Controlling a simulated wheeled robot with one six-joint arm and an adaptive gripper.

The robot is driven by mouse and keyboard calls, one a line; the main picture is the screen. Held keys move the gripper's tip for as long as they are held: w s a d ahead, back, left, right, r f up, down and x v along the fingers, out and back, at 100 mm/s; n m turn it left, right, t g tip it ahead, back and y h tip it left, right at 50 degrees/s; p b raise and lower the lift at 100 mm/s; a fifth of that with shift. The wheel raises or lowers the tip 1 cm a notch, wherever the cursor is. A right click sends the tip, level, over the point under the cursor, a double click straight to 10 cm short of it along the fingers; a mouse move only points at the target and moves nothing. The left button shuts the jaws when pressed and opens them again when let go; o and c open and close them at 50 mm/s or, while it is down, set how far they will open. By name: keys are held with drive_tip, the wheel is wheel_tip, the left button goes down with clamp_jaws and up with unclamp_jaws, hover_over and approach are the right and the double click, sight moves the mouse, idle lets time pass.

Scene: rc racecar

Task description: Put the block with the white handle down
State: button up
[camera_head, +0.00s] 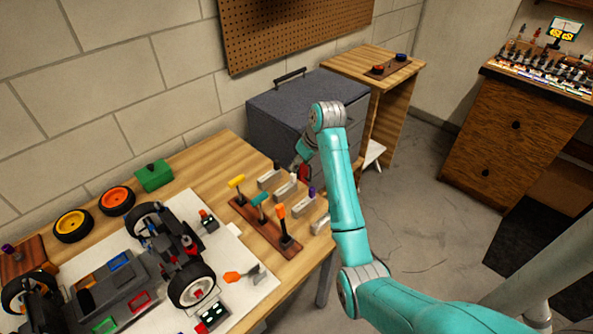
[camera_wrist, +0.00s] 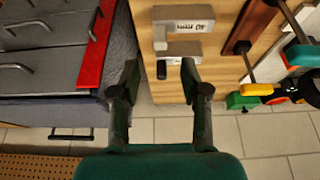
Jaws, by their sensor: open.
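The block with the white handle (camera_wrist: 183,27) lies on the wooden table, marked "40 mm" in the wrist view. It also shows in the head view (camera_head: 286,188), among a row of similar grey blocks. A grey block with a black handle (camera_wrist: 180,51) lies beside it, nearer my fingers in the wrist view. My gripper (camera_wrist: 160,78) is open, with nothing held between its fingers. The black handle shows between the fingertips, but I cannot tell the height gap. In the head view my gripper (camera_head: 298,163) is beside the blocks, partly hidden by my arm.
A grey toolbox (camera_head: 295,105) stands close behind the blocks; its red drawer edge (camera_wrist: 96,48) shows at left in the wrist view. A wooden rack (camera_head: 265,227) of colored-handled tools stands in front. The RC car (camera_head: 125,280) sits on a white mat at left.

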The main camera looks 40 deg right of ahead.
drive_tip(key=v, duration=0.3)
drive_tip(key=shift+s, duration=0.1)
idle(0.6)
